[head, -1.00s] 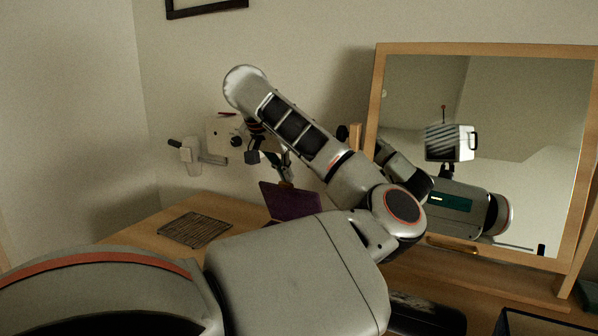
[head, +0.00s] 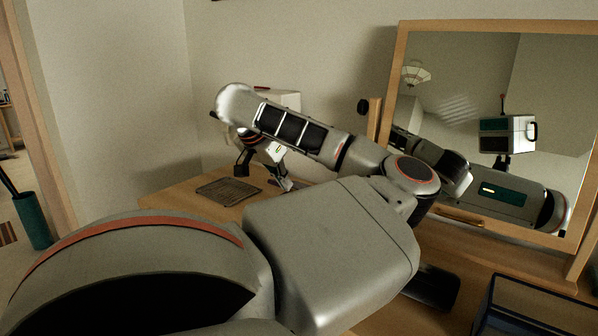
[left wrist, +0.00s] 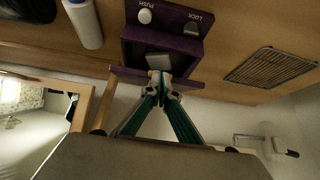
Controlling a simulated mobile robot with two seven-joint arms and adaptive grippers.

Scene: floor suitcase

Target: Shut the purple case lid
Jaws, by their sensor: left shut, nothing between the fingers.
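The purple case (left wrist: 168,18) shows at the top of the left wrist view, with PUSH and LOCK marked beside two knobs on one panel. Its hollow is open to view, with a grey thing (left wrist: 158,62) partly inside. The purple lid (left wrist: 124,74) shows there as a thin strip, nearly edge-on. My left gripper (left wrist: 160,80) is shut and empty, its tips at the middle of this strip; I cannot tell if they touch. In the head view my left gripper (head: 288,184) is small, and my arm hides the case. My right gripper is out of view.
A black wire rack (head: 228,190) lies on the wooden table (head: 190,197). A wood-framed mirror (head: 405,95) stands at the right, with a dark box (head: 535,308) in front. A white bottle (left wrist: 84,22) is near the case in the left wrist view.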

